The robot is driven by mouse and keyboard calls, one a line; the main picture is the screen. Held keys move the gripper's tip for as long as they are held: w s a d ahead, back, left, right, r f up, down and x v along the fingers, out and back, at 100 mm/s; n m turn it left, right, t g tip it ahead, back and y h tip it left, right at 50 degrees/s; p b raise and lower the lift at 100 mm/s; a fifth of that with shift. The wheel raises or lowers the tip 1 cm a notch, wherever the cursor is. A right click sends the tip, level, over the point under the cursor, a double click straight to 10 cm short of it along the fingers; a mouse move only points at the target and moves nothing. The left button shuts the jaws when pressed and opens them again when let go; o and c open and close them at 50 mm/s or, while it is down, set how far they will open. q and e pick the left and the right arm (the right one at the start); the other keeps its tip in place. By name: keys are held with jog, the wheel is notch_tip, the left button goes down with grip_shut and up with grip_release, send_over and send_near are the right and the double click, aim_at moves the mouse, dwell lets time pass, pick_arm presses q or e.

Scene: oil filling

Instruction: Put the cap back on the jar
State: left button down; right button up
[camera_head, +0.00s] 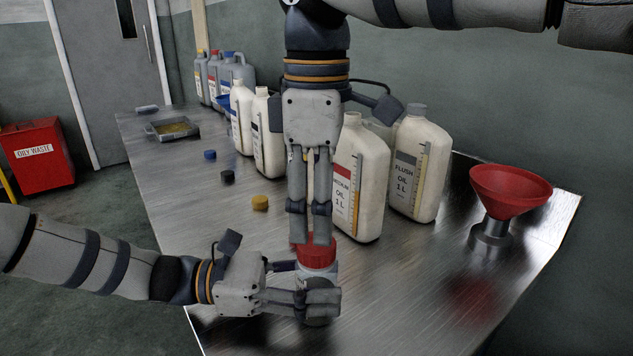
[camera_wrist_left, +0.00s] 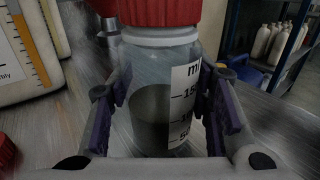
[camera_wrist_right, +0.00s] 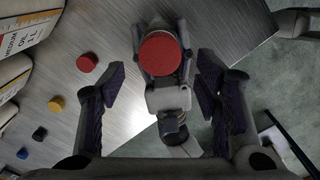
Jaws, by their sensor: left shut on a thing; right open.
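The jar (camera_wrist_left: 150,110) is clear with a marked white label and dark contents. It stands upright between the fingers of my left gripper (camera_head: 318,300), which is shut around its body. The wide red cap (camera_head: 318,252) sits at the jar's mouth; it also shows from below in the left wrist view (camera_wrist_left: 160,12) and from above in the right wrist view (camera_wrist_right: 160,53). I cannot tell whether it is screwed tight. My right gripper (camera_head: 310,228) points down just above the cap. In the right wrist view its fingers are spread apart, with nothing gripped between them.
A smaller red cap (camera_wrist_right: 87,62) lies on the metal table (camera_head: 190,190) beside the jar. Yellow (camera_head: 260,203), black (camera_head: 228,177) and blue (camera_head: 210,155) caps lie farther back. Oil jugs (camera_head: 418,170) line the wall side. A red funnel (camera_head: 510,188) stands right on a grey base.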

notch_tip(320, 180, down, 5)
jog(key=shift+r, duration=0.1)
dwell(0.3)
jog(key=c, duration=1.2)
jog(key=o, duration=1.4)
jog(key=shift+c, duration=0.2)
